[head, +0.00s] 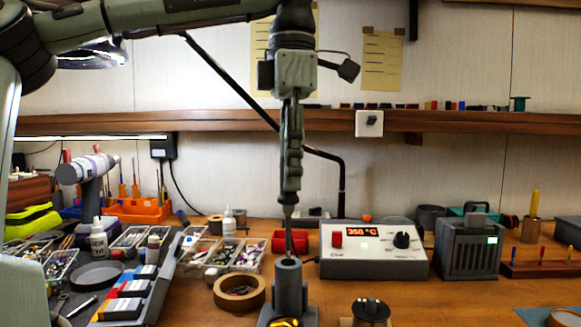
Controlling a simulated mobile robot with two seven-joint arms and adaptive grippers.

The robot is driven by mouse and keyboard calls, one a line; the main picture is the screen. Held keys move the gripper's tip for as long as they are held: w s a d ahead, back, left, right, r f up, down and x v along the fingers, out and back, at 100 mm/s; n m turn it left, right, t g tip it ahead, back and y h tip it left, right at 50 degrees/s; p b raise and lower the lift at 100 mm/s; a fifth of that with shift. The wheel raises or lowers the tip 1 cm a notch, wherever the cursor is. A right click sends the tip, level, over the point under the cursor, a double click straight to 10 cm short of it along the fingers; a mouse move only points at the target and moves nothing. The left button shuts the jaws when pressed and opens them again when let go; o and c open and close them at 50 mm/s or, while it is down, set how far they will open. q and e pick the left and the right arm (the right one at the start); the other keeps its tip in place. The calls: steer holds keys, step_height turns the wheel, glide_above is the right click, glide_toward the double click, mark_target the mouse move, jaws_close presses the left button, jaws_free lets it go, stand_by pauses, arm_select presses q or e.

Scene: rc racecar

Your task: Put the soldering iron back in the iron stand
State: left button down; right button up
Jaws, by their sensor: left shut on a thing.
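My left gripper (291,187) hangs straight down in the middle of the head view, seen edge-on. It is shut on the soldering iron (289,224), which points downward with its thin dark lower part showing below the fingers. The grey iron stand (289,290) is directly below, an upright cylinder on a base with a bit of yellow at its front. The iron's upper part is hidden by the gripper. My right gripper is not in view.
A white soldering station (373,262) reading about 350 stands right of the stand. A tape roll (239,291) is close on the left and a dark round tin (370,310) on the right. Parts trays (232,256) crowd the left.

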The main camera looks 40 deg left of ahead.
mark_target(291, 213)
arm_select(q)
steer(key=shift+f, duration=0.2)
steer(key=shift+f+b, duration=2.55)
steer(key=shift+f, duration=1.75)
steer(key=c, duration=1.3)
jaws_free()
steer(key=shift+o, duration=0.5)
steer(key=shift+o, duration=1.4)
